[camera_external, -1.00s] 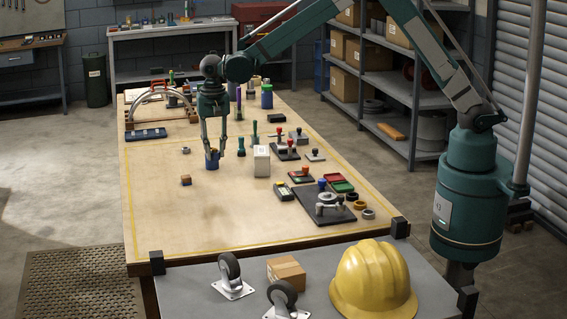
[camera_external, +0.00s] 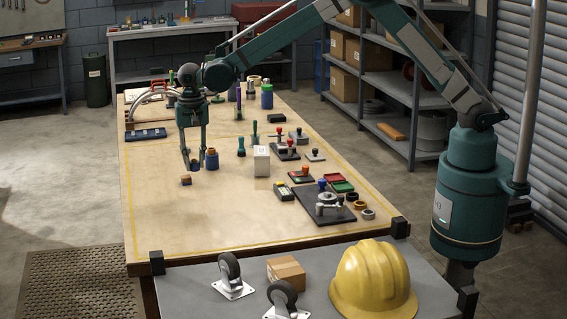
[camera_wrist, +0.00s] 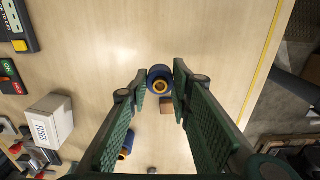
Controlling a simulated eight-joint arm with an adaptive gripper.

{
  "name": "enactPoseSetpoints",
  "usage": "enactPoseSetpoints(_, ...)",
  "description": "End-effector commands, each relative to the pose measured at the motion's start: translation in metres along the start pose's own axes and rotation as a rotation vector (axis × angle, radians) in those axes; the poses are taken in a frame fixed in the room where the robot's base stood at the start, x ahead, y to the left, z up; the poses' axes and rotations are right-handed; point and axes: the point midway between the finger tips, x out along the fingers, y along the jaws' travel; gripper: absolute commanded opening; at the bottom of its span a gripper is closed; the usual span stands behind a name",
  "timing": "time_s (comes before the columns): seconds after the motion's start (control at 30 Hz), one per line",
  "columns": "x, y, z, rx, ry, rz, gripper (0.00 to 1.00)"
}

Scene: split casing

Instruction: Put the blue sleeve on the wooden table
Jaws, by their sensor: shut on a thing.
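My gripper (camera_external: 193,165) is shut on a small blue sleeve (camera_wrist: 154,73), which has an orange-tan ring at its opening and sits between the fingertips in the wrist view. In the external view the sleeve (camera_external: 196,163) is small and partly covered by the fingers. It is low over the wooden table (camera_external: 165,220); I cannot tell whether it touches the top. A larger blue cylinder (camera_external: 212,161) with a tan top stands just right of my gripper; in the wrist view it (camera_wrist: 127,146) is partly hidden behind the left finger.
A small brown cube (camera_external: 186,180) lies close by my fingertips. A white box (camera_external: 262,161), a green-topped piece (camera_external: 241,147) and several stamps and tools stand to the right. The front left of the table is clear. An arched frame (camera_external: 150,98) is at the back left.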

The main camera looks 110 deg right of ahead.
Motion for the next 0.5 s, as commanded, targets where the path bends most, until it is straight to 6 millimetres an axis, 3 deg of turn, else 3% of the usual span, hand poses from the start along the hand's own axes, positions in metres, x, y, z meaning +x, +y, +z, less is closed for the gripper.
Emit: enactPoseSetpoints(0.5,0.057,0.000,0.000,0.000,0.000,0.000,0.07)
